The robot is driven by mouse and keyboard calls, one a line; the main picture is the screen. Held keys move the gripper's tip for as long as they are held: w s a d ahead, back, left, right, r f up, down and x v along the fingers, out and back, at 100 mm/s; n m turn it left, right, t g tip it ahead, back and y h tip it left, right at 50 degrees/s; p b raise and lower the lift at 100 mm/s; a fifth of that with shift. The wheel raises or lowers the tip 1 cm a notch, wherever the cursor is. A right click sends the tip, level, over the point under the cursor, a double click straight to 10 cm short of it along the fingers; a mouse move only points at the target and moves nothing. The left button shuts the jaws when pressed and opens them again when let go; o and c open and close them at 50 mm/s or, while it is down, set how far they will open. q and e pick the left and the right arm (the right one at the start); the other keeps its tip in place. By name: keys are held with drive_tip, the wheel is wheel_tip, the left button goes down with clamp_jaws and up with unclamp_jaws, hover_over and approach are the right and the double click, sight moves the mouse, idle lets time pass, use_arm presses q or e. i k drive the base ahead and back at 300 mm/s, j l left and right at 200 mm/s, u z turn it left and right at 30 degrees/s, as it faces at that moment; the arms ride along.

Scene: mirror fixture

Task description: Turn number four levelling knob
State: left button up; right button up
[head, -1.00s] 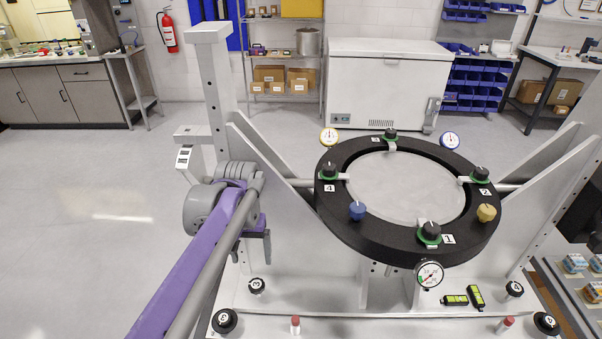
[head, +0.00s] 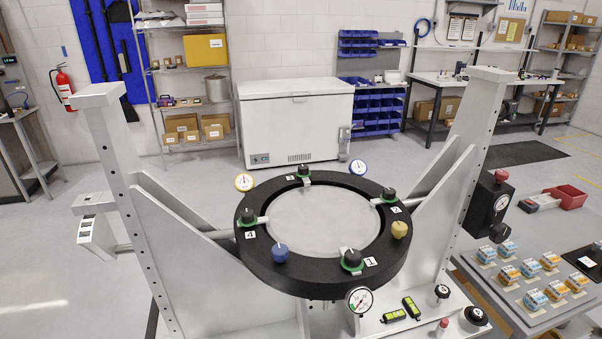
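The knob beside the white label 4 (head: 250,235) is the left ring knob (head: 247,216). Others are the back knob (head: 303,170), the right knob (head: 388,194) beside label 2, and the front knob (head: 353,256) beside label 1. On the fixture's base, a black knob with a numbered white top (head: 475,319) sits at the front right; its numeral is hard to read. A smaller such knob (head: 442,291) stands behind it. The base's left knobs are out of frame. Neither gripper is in view.
Grey uprights stand left (head: 128,190) and right (head: 468,150) of the ring. Blue (head: 280,253) and yellow (head: 399,229) knobs, round gauges (head: 359,299) and two spirit levels (head: 411,308) are around it. A red-tipped post (head: 442,327) stands near the front-right knob. A table with small boxes (head: 533,299) is at right.

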sight(441, 291)
drive_tip(key=z, duration=1.25)
drive_tip(key=i+l, duration=0.2)
drive_tip(key=l, duration=0.15)
drive_tip(key=i+l, duration=0.2)
drive_tip(key=l, duration=0.15)
drive_tip(key=i+l, duration=0.25)
drive_tip(key=l, duration=0.15)
drive_tip(key=i+l, duration=0.2)
drive_tip(key=l, duration=0.15)
drive_tip(key=u, duration=0.05)
